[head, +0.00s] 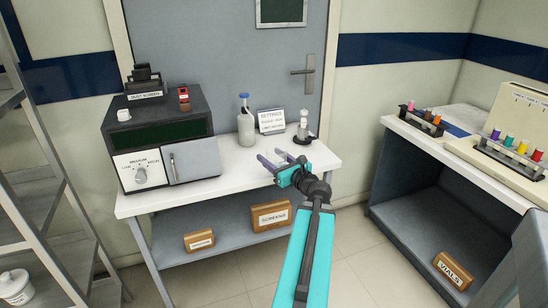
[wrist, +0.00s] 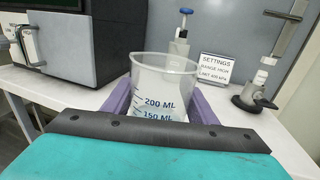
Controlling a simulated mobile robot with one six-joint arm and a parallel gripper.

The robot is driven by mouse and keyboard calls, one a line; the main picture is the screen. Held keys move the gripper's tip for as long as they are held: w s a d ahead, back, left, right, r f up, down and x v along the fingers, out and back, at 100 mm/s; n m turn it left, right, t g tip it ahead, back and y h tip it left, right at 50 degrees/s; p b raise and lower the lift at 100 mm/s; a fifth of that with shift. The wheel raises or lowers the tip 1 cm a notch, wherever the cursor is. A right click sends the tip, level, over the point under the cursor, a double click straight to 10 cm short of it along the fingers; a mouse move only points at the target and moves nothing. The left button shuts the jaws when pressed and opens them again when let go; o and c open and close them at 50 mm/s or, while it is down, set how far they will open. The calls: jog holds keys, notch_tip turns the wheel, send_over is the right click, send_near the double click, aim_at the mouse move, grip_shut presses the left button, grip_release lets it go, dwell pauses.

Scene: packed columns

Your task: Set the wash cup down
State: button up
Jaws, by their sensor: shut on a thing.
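The wash cup (wrist: 165,80) is a clear beaker with dark "200 ML" and "150 ML" marks, upright in the wrist view. My gripper (head: 272,160) is shut on it, with one purple finger on each side. The gripper is at the front right of the white table (head: 225,184) in the head view, where the clear cup is hard to make out. The cup's base is hidden behind my gripper body in the wrist view, so I cannot tell whether it touches the table.
A blue-capped bottle (head: 246,122), a settings sign (head: 271,121) and a small stand (head: 303,133) line the table's back. A dark oven-like machine (head: 160,140) fills its left. A bench with vial racks (head: 423,121) stands at right. The table's front middle is clear.

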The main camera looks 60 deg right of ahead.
jog(key=shift+w+d+f+b, duration=0.25)
jog(key=shift+d+b, duration=0.2)
jog(key=shift+b, duration=0.9)
jog(key=shift+w+d+f, duration=0.1)
jog(key=shift+w+d, duration=0.75)
jog(key=shift+d, duration=0.7)
jog(key=shift+w+d+f, duration=0.1)
jog(key=shift+w+d, duration=0.7)
jog(key=shift+d, duration=0.75)
jog(key=shift+w+d+f, duration=0.1)
jog(key=shift+w+d, duration=0.75)
jog(key=shift+d, duration=0.7)
jog(key=shift+f, duration=1.75)
jog(key=shift+f, duration=0.1)
jog(key=o, duration=1.1)
jog(key=shift+c, duration=0.2)
jog(key=v, duration=1.2)
